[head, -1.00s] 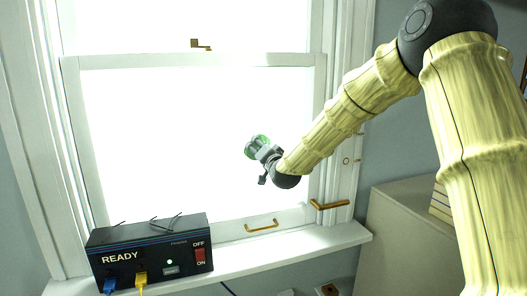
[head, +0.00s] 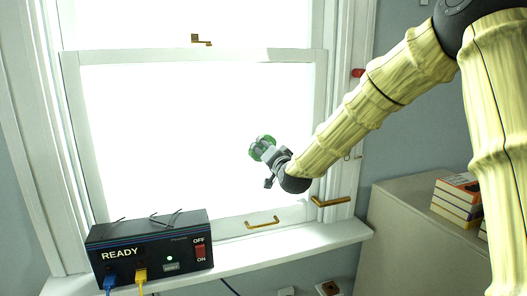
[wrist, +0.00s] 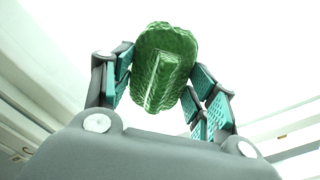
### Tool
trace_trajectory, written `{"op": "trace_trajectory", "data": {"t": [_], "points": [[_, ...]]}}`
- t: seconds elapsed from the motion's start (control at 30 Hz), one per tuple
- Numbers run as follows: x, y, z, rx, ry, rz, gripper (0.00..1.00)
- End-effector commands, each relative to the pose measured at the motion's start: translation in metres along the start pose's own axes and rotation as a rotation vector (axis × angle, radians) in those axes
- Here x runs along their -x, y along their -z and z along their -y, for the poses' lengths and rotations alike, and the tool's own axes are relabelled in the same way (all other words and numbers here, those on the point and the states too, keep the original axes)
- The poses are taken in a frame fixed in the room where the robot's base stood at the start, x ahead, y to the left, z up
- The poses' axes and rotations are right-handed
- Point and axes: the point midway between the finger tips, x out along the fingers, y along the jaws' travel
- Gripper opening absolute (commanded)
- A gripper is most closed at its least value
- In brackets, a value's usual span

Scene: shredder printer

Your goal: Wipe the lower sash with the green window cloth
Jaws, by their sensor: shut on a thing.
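My gripper (head: 268,153) is in front of the bright pane of the lower sash (head: 170,140), right of the pane's middle. It is shut on the green window cloth (wrist: 165,65), a round textured pad with a raised ridge held between the teal finger pads. In the head view the cloth (head: 256,146) shows as a small green patch at the fingertips, partly hidden by the fingers. The glare hides whether the cloth touches the glass. The sash has a brass lift handle (head: 262,222) on its bottom rail.
A black box (head: 150,250) marked READY, with blue and yellow cables, stands on the left of the white sill (head: 300,244). A brass lever (head: 331,201) sits at the lower right of the frame. A cabinet (head: 400,225) with several books (head: 456,198) stands at the right.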

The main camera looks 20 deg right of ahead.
Motion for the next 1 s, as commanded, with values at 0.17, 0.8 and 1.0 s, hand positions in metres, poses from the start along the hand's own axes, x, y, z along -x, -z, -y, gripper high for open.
{"op": "trace_trajectory", "data": {"t": [0.17,0.8,1.0], "points": [[0.003,0.000,0.000,0.000,0.000,0.000,0.39],[0.028,0.000,-0.001,0.000,0.000,0.000,0.39],[0.034,0.000,0.000,0.000,0.000,0.001,0.39]]}}
